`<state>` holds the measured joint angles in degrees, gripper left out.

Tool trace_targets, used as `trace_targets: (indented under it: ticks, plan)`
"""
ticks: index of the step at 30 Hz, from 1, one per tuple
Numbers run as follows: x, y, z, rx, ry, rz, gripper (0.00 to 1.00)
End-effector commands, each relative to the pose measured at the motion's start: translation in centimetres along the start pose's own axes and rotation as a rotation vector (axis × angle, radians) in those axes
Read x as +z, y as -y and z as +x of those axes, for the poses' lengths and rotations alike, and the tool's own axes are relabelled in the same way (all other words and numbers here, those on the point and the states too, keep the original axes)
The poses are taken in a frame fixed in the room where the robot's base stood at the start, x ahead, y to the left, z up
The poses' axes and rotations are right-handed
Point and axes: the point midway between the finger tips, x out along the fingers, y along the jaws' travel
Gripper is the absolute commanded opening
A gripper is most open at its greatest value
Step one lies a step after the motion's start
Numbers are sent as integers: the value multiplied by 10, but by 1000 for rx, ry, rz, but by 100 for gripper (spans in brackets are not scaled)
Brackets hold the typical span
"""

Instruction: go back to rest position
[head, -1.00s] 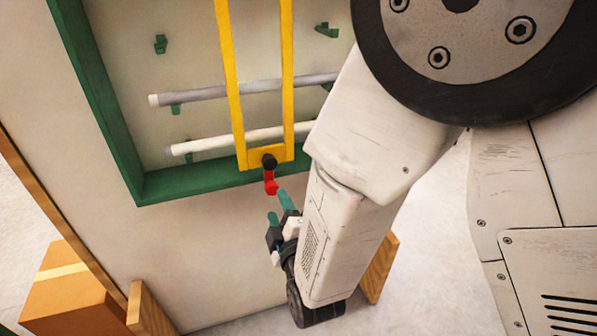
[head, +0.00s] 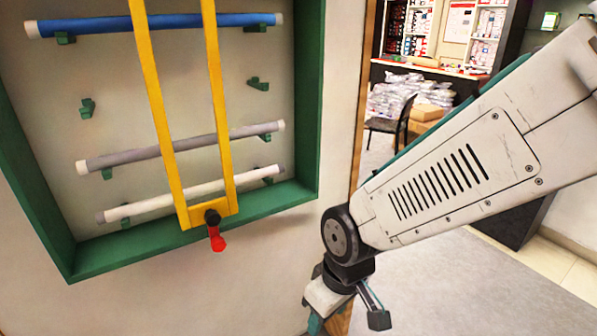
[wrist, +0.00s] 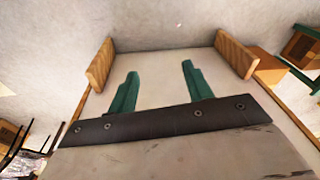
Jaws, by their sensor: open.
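My gripper (head: 328,323) hangs low in the head view, to the right of and below the red handle (head: 216,239), clear of it. Part of it is cut off by the bottom edge there. In the wrist view its two green fingers (wrist: 158,80) stand wide apart with nothing between them. The red handle hangs from a black knob at the foot of a yellow frame (head: 222,209). The yellow frame crosses a green-rimmed white panel (head: 190,226).
The panel holds a blue tube (head: 85,27), a grey tube (head: 110,160) and a white tube (head: 125,210). Wooden feet (wrist: 101,66) and a box (wrist: 271,69) show in the wrist view. A chair (head: 395,128) and dark shelves stand behind at right. Open floor lies right of the panel.

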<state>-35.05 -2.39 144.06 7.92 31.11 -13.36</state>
Motion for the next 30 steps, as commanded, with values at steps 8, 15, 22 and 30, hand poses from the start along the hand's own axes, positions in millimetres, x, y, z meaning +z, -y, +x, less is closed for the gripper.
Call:
trace_targets:
  ticks: [8, 15, 22, 30]
  plan:
    - [108, -52, -111, 32, 179, 387, 50]
    - [170, -74, -173, 102, 108, 612, 50]
    - [187, -86, -196, 149, 1, 718, 50]
    - [188, -87, -196, 150, 1, 725, 50]
